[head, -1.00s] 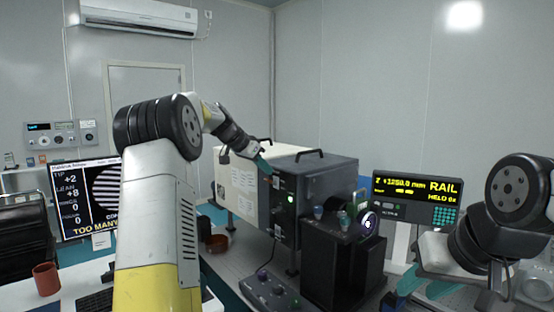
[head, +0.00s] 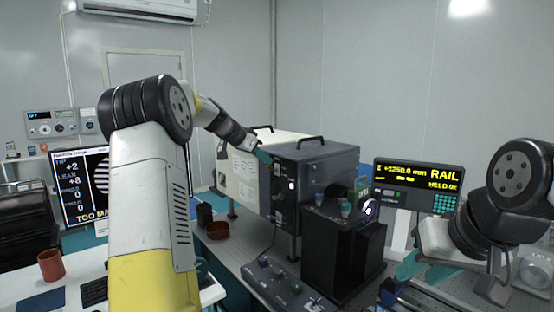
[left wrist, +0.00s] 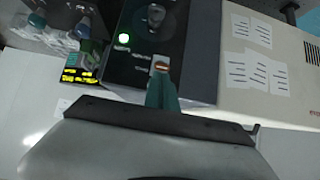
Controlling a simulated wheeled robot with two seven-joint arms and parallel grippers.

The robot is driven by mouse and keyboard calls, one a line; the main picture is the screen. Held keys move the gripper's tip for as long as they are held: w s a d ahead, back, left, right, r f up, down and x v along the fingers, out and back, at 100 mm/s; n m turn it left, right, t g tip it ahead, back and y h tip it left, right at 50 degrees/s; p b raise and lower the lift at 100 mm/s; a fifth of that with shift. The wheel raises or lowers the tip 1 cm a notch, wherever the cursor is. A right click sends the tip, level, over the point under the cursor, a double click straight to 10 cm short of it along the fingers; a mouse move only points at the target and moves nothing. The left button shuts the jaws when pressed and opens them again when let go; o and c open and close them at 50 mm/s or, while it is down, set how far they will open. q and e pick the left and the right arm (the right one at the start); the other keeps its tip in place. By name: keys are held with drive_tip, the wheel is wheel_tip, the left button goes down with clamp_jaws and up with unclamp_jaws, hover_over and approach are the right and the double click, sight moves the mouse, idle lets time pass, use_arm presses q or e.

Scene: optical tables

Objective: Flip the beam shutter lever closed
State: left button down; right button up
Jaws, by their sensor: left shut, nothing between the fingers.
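The dark instrument box (head: 330,172) stands on the optical table, with a lit indicator (head: 291,185) and small fittings on its front panel. My left gripper (head: 263,156) is shut and empty at the upper left of that panel. In the left wrist view its teal fingertips (left wrist: 161,82) are together, just below a small pale fitting (left wrist: 160,64) with an orange-brown bar. I cannot tell whether this fitting is the shutter lever, or whether the fingers touch it. A round dark knob (left wrist: 155,15) is farther up the panel. My right gripper (head: 425,270) has its teal fingers apart at the lower right.
A black housing (head: 335,245) with a glowing ring stands in front of the box. A cream cabinet (head: 243,170) adjoins it on the left. A rail display (head: 418,180) is on the right. A control pad (head: 285,285) and a brown dish (head: 217,230) lie on the table.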

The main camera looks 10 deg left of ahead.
use_arm(q)
drive_tip(key=shift+s+a+f+t, duration=0.15)
drive_tip(key=shift+s+f+t, duration=0.05)
drive_tip(key=shift+t, duration=0.2)
drive_tip(key=shift+f, duration=0.1)
drive_tip(key=shift+s+a+f, duration=0.2)
drive_tip(key=shift+s+f, duration=0.05)
drive_tip(key=shift+f, duration=0.25)
drive_tip(key=shift+s+a+f, duration=0.2)
drive_tip(key=shift+s+f, duration=0.05)
drive_tip(key=shift+f, duration=0.2)
drive_tip(key=shift+r, duration=0.15)
drive_tip(key=shift+r, duration=0.7)
